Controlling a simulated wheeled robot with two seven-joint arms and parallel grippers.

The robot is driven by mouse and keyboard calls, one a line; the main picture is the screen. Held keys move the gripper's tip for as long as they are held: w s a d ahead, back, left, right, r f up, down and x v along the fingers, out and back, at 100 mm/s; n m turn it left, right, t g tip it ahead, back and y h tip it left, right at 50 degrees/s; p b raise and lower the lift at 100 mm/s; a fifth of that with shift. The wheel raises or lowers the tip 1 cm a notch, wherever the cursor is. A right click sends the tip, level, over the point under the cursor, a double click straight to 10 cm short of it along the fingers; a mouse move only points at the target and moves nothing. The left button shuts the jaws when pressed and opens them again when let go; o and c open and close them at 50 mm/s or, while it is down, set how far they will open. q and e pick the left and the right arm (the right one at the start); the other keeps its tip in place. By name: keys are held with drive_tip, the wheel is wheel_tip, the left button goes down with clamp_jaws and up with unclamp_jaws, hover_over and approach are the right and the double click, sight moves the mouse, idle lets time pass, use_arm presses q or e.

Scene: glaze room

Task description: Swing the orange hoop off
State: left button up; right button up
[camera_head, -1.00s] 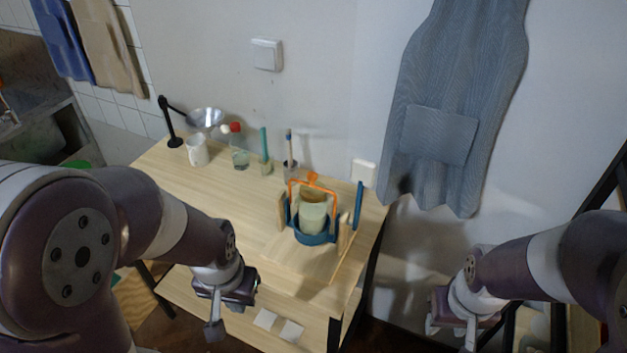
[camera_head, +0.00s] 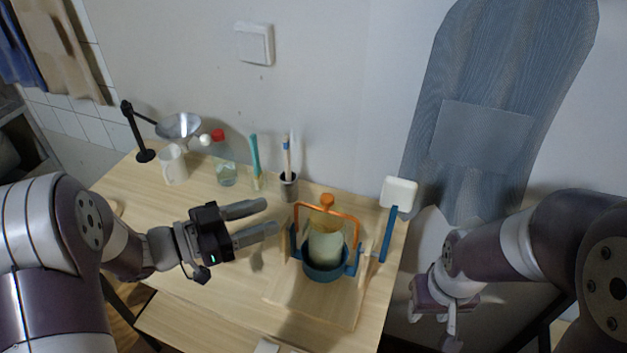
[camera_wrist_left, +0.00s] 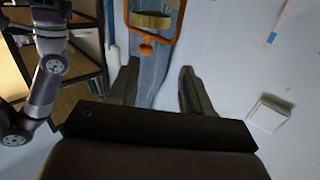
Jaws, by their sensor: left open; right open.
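The orange hoop (camera_head: 336,211) stands as an upright frame over a pale green cup (camera_head: 325,247), with an orange knob (camera_head: 327,200) at its top. The cup sits in a blue ring holder (camera_head: 322,274) on a wooden board (camera_head: 297,293). My left gripper (camera_head: 271,218) is open and empty, left of the hoop, its fingers pointing toward it but apart from it. In the left wrist view the hoop (camera_wrist_left: 150,41) is ahead of the open fingers, partly cut off by the top edge. My right gripper (camera_head: 434,310) is open, low at the right, beyond the table edge.
A brush pot (camera_head: 288,189), a glass jar (camera_head: 226,175), a white mug (camera_head: 173,165) and a black stand (camera_head: 145,155) line the table's back. A blue lever (camera_head: 388,235) rises right of the holder. The table's left front is clear.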

sight(321, 200)
use_arm(q)
drive_tip(key=shift+h, duration=0.6)
drive_tip(key=x, duration=0.3)
drive_tip(key=s+r+p+x, duration=0.1)
drive_tip(key=x, duration=0.3)
drive_tip(key=s+d+p+x, duration=0.1)
drive_tip(key=x, duration=0.3)
drive_tip(key=shift+w+r, duration=0.1)
drive_tip(key=shift+r, duration=0.15)
drive_tip(key=shift+w+d, duration=0.15)
drive_tip(key=shift+d, duration=0.2)
drive_tip(key=shift+w+d+f, duration=0.15)
drive_tip(key=shift+w+d, duration=0.1)
use_arm(e)
drive_tip(key=shift+s+r, duration=0.15)
drive_tip(key=shift+r, duration=0.45)
drive_tip(key=shift+s+r, duration=0.15)
drive_tip(key=shift+r, duration=0.4)
use_arm(q)
clamp_jaws()
